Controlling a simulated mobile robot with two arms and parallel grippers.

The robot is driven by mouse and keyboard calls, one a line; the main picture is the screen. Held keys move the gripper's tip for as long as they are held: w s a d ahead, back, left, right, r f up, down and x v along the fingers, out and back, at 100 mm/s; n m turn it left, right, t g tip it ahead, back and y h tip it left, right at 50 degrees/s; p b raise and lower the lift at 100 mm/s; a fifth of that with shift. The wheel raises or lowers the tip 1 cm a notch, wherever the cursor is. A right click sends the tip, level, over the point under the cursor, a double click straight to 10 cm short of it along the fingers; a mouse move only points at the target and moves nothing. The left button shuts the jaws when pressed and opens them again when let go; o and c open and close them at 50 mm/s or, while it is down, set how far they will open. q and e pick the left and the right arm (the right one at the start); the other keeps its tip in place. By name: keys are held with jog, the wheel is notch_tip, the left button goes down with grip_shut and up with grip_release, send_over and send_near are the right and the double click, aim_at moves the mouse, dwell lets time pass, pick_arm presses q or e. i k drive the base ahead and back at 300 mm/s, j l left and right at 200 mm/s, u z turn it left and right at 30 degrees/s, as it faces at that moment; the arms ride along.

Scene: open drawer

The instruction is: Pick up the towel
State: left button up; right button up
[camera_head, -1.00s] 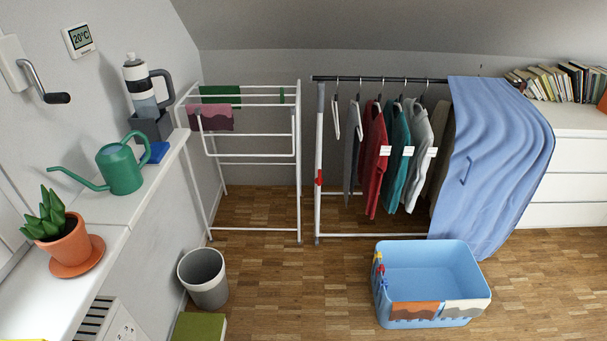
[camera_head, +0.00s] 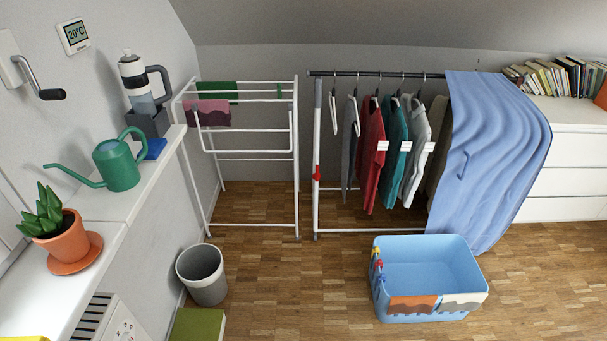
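Several cloths could be the towel, and I cannot tell which one is meant. A pink and dark patterned cloth (camera_head: 208,113) hangs over a front bar of the white drying rack (camera_head: 297,160). A green cloth (camera_head: 218,92) hangs on a bar behind it. An orange-brown cloth (camera_head: 413,304) and a grey-white cloth (camera_head: 463,301) hang over the front rim of the blue basket (camera_head: 440,247) on the floor. A large blue sheet (camera_head: 490,150) drapes over the right end of the clothes rail. Neither of my grippers is in view.
A clothes rail (camera_head: 350,74) holds several garments on hangers. A grey bin (camera_head: 203,275) and a green box (camera_head: 197,325) stand by the left ledge, which bears a watering can (camera_head: 118,165) and potted plant (camera_head: 64,240). Wooden floor (camera_head: 285,275) is clear between bin and basket.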

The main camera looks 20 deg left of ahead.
aim_at(465, 302)
jog(key=i+l+z, duration=0.2)
jog(key=i, duration=0.25)
jog(key=i+z, duration=0.15)
jog(key=i, duration=0.3)
